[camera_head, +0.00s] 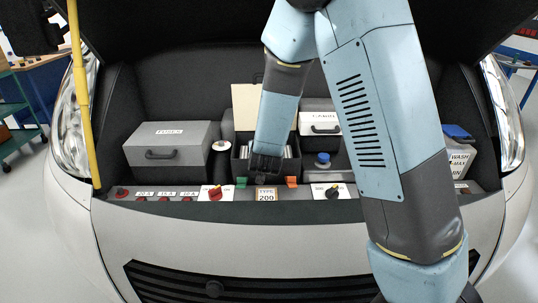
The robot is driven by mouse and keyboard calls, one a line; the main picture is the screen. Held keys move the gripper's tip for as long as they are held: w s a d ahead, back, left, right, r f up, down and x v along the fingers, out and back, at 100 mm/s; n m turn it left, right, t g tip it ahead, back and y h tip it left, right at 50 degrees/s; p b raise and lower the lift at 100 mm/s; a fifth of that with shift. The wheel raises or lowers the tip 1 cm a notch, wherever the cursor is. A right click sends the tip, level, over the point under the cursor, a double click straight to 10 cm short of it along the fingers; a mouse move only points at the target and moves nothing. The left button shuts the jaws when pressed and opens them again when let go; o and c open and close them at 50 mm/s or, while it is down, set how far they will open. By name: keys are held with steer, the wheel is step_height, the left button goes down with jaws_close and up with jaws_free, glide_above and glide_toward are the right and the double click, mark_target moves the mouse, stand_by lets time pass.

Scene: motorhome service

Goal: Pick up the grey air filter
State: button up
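An open dark box (238,168) stands in the middle of the engine bay, with a pale lid (243,105) raised behind it. Light grey ribbed material (288,152) shows inside the box beside my gripper; it may be the grey air filter, mostly hidden by my arm. My gripper (262,176) points down at the front of the box opening. Its fingertips are dark and small against the box, so I cannot tell whether it is open or shut, or touching anything.
A grey fuse box (172,146) stands left and a white-lidded box (321,122) right. A washer bottle (457,158) is far right. A yellow pole (80,95) rises at left. Red and black knobs (215,193) (332,191) line the front ledge.

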steer(key=shift+a, duration=0.2)
steer(key=shift+d, duration=0.25)
steer(key=shift+c, duration=1.2)
steer(key=c, duration=0.9)
steer(key=shift+c, duration=0.6)
steer(key=shift+r, duration=0.1)
